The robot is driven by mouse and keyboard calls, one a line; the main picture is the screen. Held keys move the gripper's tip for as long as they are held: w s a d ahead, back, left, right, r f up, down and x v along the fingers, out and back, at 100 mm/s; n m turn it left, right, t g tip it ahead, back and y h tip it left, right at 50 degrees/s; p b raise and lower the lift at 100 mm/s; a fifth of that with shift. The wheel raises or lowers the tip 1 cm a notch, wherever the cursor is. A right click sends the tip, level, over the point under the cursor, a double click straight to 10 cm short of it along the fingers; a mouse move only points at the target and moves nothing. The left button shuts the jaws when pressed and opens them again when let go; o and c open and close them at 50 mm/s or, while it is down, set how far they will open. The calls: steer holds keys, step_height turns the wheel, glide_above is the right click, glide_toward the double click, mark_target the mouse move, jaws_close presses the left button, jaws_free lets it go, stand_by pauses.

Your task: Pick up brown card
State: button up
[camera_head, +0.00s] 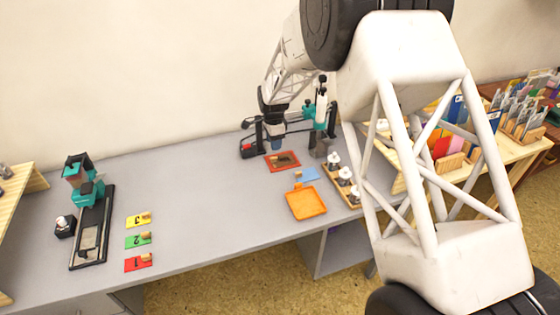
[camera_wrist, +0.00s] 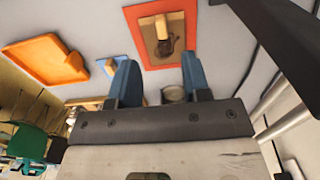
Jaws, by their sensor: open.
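The brown card (camera_head: 285,160) lies inside a red-orange frame (camera_head: 269,165) on the grey table in the head view. In the wrist view the brown card (camera_wrist: 178,22) shows at the top, inside the frame (camera_wrist: 135,30). A pale wooden tab (camera_wrist: 161,28) rises from the card, with a dark patch beside it. My gripper (camera_head: 278,146) is just above and behind the card in the head view. In the wrist view my gripper (camera_wrist: 158,62) has its blue fingers apart, with nothing held between them. The tab lies beyond the fingertips.
An orange tray (camera_head: 306,216) and a blue card (camera_head: 310,174) are nearby. Stamps on a wooden rack (camera_head: 352,197) stand to the right. Black-and-teal equipment (camera_head: 320,114) stands behind. Numbered cards (camera_head: 138,241) and a teal press (camera_head: 88,193) are left. The table's middle is clear.

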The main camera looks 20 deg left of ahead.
mark_target(273, 158)
steer(key=shift+a+f, duration=0.25)
steer(key=shift+a, duration=0.1)
steer(key=shift+f, duration=1.3)
steer(key=shift+s, duration=0.1)
steer(key=shift+f, duration=2.6)
jaws_close()
